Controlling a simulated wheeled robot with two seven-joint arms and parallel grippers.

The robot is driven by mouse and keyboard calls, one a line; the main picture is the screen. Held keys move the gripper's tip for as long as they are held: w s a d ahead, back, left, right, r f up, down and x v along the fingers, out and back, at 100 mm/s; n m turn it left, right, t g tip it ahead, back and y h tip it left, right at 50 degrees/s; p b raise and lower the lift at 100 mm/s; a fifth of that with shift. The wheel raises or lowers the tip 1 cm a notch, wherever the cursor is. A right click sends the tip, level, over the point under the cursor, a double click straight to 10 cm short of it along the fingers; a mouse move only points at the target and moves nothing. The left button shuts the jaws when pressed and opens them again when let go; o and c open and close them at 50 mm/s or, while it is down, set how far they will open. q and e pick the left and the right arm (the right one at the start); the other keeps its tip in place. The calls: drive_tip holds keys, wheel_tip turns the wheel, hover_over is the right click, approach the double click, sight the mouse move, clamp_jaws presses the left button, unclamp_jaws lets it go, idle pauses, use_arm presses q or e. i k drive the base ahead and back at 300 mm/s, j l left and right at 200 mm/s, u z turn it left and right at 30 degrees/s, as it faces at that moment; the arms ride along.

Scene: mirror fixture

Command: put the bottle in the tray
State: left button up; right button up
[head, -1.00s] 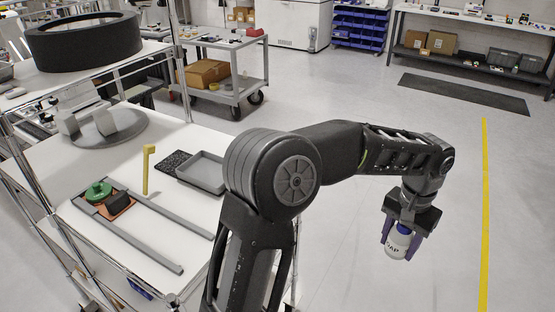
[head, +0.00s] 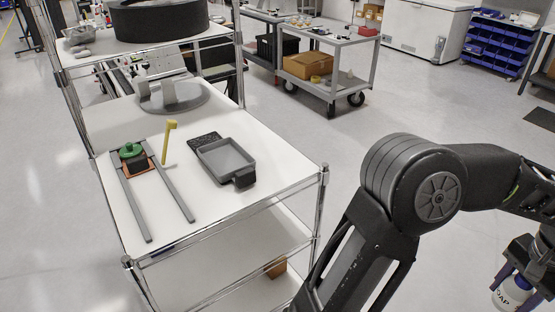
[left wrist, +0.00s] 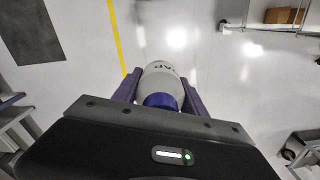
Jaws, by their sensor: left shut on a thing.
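The bottle (head: 508,296) is white with dark lettering and a blue cap, at the lower right of the head view. My left gripper (head: 517,283) is shut on it, with purple fingers on either side near the cap. The left wrist view shows the bottle (left wrist: 160,72) between the fingers, over open floor. The grey tray (head: 228,158) is shallow and empty, on the white top of the wire cart, well left of the bottle. A small dark block sits at its front right corner. My right gripper is not in view.
Floor right of the cart is clear.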

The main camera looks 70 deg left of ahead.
sight(227, 161)
drive_tip(key=u, duration=1.2)
